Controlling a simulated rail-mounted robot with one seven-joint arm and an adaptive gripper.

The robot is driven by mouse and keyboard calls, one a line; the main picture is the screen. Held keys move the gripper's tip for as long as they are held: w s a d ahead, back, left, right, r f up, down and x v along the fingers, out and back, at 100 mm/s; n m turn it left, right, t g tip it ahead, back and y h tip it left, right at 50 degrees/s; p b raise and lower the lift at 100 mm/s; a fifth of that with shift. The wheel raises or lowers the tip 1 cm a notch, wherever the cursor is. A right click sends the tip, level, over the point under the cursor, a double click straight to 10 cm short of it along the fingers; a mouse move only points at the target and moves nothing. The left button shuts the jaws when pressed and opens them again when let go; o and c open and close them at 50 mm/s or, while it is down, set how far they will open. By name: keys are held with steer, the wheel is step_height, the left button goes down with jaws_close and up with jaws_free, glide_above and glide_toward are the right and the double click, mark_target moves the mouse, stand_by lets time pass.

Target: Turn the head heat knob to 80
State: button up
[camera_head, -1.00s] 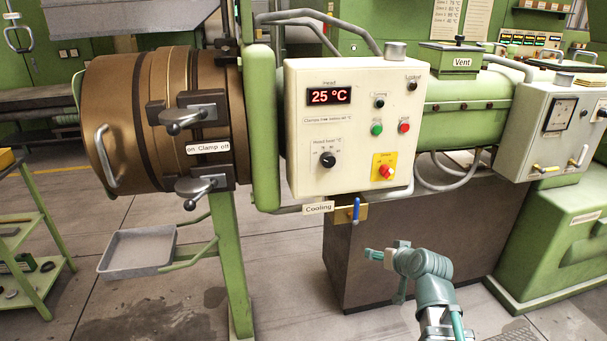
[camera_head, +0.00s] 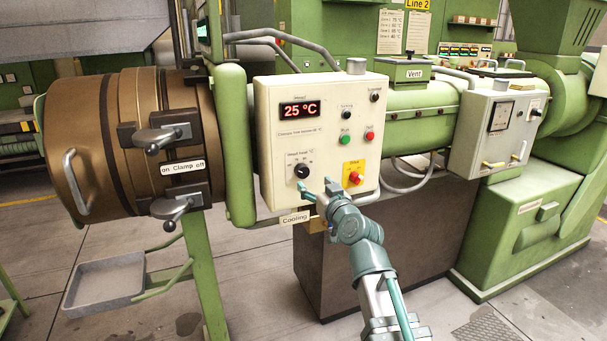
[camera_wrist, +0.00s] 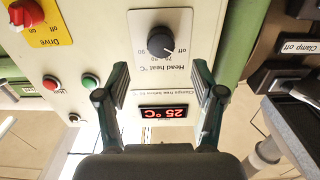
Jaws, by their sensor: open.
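The head heat knob (camera_head: 302,172) is a round black dial on the lower left of the cream control panel (camera_head: 275,145). In the wrist view the panel is upside down, and the knob (camera_wrist: 160,43) has a white pointer mark aimed near "off". The red display (camera_head: 299,109) reads 25 °C. My gripper (camera_head: 315,188) is open and empty, just below and right of the knob in the head view. In the wrist view its two fingers (camera_wrist: 161,75) stand apart, one on each side below the knob in the picture, not around it.
The red Drive knob (camera_head: 354,178) on its yellow plate sits right of my gripper. Green (camera_head: 345,140) and red (camera_head: 369,136) buttons are above it. The Cooling label (camera_head: 294,217) is below the panel. Clamp handles (camera_head: 160,140) stick out at the left.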

mark_target(304, 174)
steer(key=p+x, duration=0.1)
steer(key=x, duration=0.6)
steer(key=shift+w+a, duration=0.2)
steer(key=shift+w, duration=0.15)
steer(key=c, duration=1.1)
